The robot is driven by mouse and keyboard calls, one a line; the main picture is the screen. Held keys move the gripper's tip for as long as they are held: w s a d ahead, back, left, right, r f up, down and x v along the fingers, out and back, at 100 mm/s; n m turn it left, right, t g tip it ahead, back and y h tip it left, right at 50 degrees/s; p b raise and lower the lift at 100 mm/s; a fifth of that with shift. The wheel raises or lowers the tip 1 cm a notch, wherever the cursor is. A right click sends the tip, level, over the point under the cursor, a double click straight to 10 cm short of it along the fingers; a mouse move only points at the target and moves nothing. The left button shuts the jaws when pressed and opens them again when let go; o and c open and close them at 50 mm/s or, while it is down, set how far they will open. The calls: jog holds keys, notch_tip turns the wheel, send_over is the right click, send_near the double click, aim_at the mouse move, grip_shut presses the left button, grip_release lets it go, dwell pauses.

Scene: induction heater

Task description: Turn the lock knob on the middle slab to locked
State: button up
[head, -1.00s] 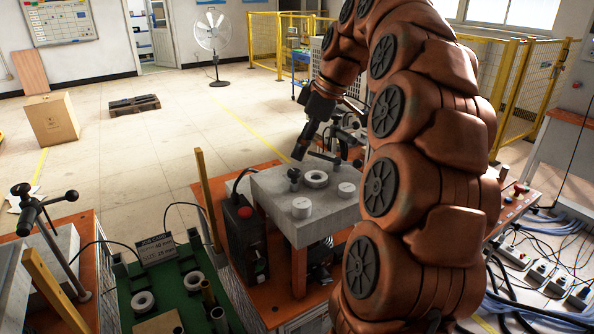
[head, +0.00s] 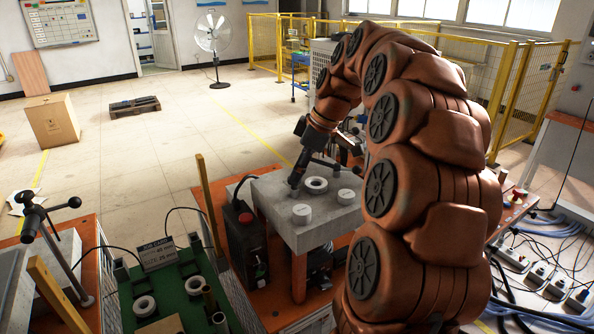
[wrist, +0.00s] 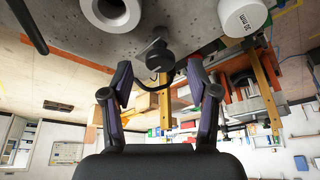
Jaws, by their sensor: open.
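The middle slab (head: 330,222) is a grey block on an orange-topped stand. The dark lock knob (wrist: 158,56) stands near the slab's edge in the wrist view, which looks upside down. My gripper (wrist: 158,88) is open, with one finger on each side of the knob's line and the knob just beyond the fingertips. I cannot tell whether they touch. In the head view my gripper (head: 295,184) comes down at the slab's left back corner and hides the knob. Which way the knob points is unclear.
On the slab stand a white ring (head: 316,185) and two white cylinders (head: 302,213) (head: 345,196); one is marked 30 mm in the wrist view (wrist: 243,18). A dark bar handle (head: 330,165) is close behind my gripper. A yellow post (head: 208,200) rises at left.

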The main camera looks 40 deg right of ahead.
jog(key=shift+w+a+f, duration=0.2)
jog(key=shift+w+f, duration=0.05)
jog(key=shift+f, duration=0.4)
grip_shut()
